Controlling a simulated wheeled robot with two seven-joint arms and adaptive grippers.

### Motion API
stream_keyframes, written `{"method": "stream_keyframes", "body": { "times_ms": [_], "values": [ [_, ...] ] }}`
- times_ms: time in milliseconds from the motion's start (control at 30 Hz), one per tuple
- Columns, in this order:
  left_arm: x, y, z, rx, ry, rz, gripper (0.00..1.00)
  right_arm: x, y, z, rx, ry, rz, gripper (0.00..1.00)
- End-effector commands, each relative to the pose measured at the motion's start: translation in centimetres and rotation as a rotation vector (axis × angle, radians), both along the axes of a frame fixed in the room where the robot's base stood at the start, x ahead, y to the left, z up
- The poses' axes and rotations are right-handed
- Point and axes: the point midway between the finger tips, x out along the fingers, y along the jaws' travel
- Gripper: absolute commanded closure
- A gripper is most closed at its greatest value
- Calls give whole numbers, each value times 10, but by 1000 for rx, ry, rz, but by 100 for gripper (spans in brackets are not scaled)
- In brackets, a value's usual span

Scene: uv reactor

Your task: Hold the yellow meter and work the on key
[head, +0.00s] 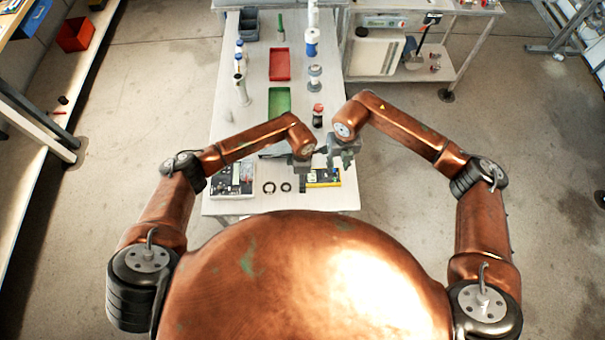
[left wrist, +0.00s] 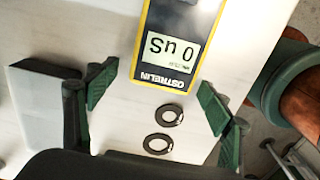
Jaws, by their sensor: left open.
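The yellow meter (head: 328,183) lies near the front edge of the white table, partly covered by my grippers in the head view. In the left wrist view the meter (left wrist: 170,45) has a yellow rim, a dark face and an upside-down display reading 0 uS. Its far end and the on key are out of that view. My left gripper (head: 305,172) is open, its green-padded fingers (left wrist: 158,75) spread on either side of the meter's near end, with gaps. My right gripper (head: 340,165) is over the meter's right part; its finger opening is unclear.
Two dark rings (head: 269,187) lie left of the meter, beside a white-and-black instrument (head: 232,178). A red-capped bottle (head: 318,115), green tray (head: 279,102) and red tray (head: 279,64) stand farther back. A white stand (head: 241,90) is at the table's left side.

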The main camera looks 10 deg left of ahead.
Motion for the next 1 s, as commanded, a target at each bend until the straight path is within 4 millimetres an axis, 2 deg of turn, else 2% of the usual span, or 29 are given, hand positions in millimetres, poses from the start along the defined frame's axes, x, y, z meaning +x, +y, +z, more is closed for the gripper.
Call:
{"method": "stream_keyframes", "body": {
  "times_ms": [133, 867, 1000],
  "values": [
    [0, 0, 0, 0, 0, 0, 27, 0, 0, 0, 0, 0, 0, 71],
    [0, 0, 0, 0, 0, 1, 77, 0, 0, 0, 0, 0, 0, 71],
    [0, 0, 0, 0, 0, 1, 79, 0, 0, 0, 0, 0, 0, 79]
  ]
}}
